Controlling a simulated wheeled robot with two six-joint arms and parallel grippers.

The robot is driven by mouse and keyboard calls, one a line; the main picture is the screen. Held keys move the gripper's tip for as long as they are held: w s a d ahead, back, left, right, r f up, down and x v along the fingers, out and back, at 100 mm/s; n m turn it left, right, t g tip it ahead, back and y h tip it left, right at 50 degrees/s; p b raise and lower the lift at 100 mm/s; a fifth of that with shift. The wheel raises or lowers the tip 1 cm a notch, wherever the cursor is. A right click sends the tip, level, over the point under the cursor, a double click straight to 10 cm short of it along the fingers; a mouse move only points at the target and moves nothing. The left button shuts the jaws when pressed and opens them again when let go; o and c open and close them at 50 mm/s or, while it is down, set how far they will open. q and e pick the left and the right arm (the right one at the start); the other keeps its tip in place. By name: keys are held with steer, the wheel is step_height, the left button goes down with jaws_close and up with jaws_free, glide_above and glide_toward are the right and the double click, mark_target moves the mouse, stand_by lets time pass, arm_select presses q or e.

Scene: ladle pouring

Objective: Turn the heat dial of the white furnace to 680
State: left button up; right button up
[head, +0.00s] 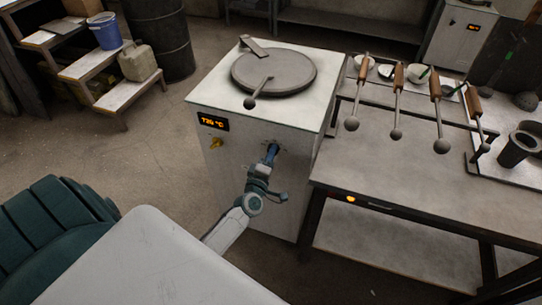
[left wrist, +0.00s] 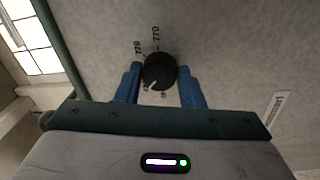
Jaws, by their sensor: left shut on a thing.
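The white furnace (head: 230,165) stands in the middle of the head view. Its orange display (head: 212,121) seems to read 720 °C. My left gripper (head: 271,152) is at the furnace's front face, shut on the heat dial. In the left wrist view the black round dial (left wrist: 159,71) sits between the blue fingers of my left gripper (left wrist: 161,80). The dial's white mark points down-left in that view. In the head view the gripper hides the dial. My right gripper is not in view.
A round lid (head: 273,72) with a handle lies on the furnace top. A metal table (head: 400,175) stands close on the right, with several wooden-handled ladles (head: 397,85) above it. A brass knob (head: 216,143) sits below the display. Steps (head: 92,68) stand back left.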

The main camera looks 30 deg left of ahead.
arm_select(q)
steer(key=o, duration=1)
steer(key=b+v, duration=0.1)
steer(key=v, duration=1)
steer(key=shift+a, duration=0.1)
steer(key=s+d+f+m+g+h, duration=0.1)
steer(key=s+f+m+g, duration=0.15)
steer(key=f, duration=0.75)
steer(key=s+d+f+m+g+h, duration=0.15)
steer(key=s+f+m, duration=0.25)
steer(key=f, duration=0.5)
steer(key=s+f+m+g+h, duration=0.1)
steer(key=s+f+m+g, duration=0.25)
steer(key=f, duration=0.65)
steer(key=s+f+m+g, duration=0.4)
steer(key=s+f, duration=0.5)
steer(key=s, duration=0.5)
steer(key=s+f+m+g, duration=0.4)
steer(key=s+f, duration=0.6)
steer(key=s, duration=0.4)
steer(key=shift+s+m+g, duration=0.2)
steer(key=shift+m+g, duration=0.2)
steer(key=shift+g, duration=0.25)
